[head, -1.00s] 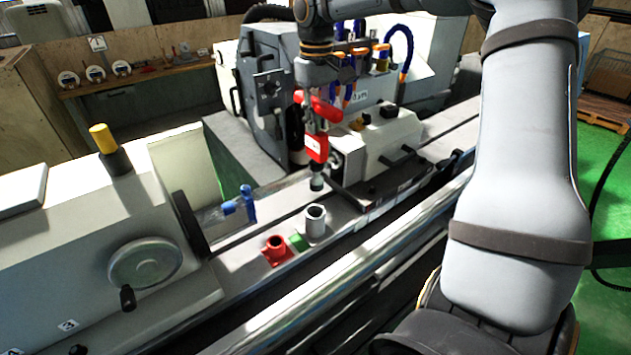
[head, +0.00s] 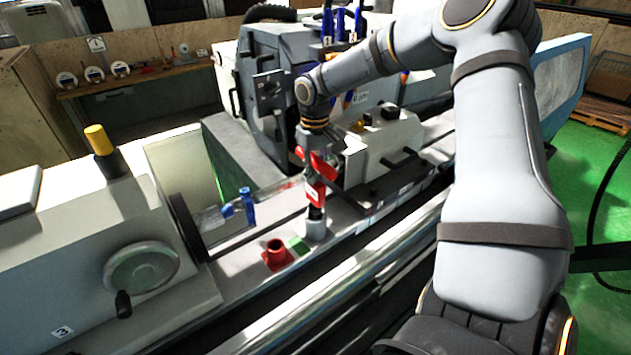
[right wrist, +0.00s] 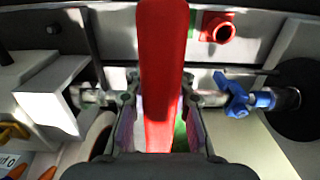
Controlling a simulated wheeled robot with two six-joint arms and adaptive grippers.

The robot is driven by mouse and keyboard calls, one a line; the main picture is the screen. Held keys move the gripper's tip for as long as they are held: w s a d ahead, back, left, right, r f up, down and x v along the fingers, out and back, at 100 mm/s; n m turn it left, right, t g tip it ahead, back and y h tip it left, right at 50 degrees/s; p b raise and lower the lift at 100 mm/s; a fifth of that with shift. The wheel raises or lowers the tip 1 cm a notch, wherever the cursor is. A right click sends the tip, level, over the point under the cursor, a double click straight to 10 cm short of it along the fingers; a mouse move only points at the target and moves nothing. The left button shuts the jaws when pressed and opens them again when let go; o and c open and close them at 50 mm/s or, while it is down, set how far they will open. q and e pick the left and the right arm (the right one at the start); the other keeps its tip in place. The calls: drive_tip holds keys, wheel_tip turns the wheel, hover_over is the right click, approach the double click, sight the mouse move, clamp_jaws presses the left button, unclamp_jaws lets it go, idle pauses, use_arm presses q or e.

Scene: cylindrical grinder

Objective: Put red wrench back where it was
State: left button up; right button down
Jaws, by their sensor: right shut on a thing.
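My right gripper (head: 316,160) is shut on the red wrench (head: 315,192) and holds it upright. In the right wrist view the wrench (right wrist: 160,75) runs up between the two fingers (right wrist: 160,118). The wrench's dark lower end is at the mouth of a grey cylindrical holder (head: 315,231) on the machine bed. I cannot tell how far it is inside. A red holder (head: 276,253) stands to the left of the grey one, and its opening looks empty. It also shows in the right wrist view (right wrist: 218,27). My left gripper is not in view.
A blue clamp piece (head: 247,205) is on the spindle to the left, also in the right wrist view (right wrist: 237,96). A handwheel (head: 142,266) is at front left. The grinder housing (head: 277,90) stands behind.

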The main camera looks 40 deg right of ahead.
sight(316, 181)
wheel_tip(316, 181, down, 3)
drive_tip(key=shift+f+p, duration=0.15)
drive_tip(key=shift+p, duration=0.35)
drive_tip(key=shift+f, duration=0.25)
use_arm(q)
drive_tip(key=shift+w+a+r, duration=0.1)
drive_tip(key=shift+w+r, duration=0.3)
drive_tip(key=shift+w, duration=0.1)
use_arm(e)
drive_tip(key=c, duration=1.1)
unclamp_jaws()
drive_tip(key=shift+s, duration=0.1)
drive_tip(key=shift+c, duration=0.2)
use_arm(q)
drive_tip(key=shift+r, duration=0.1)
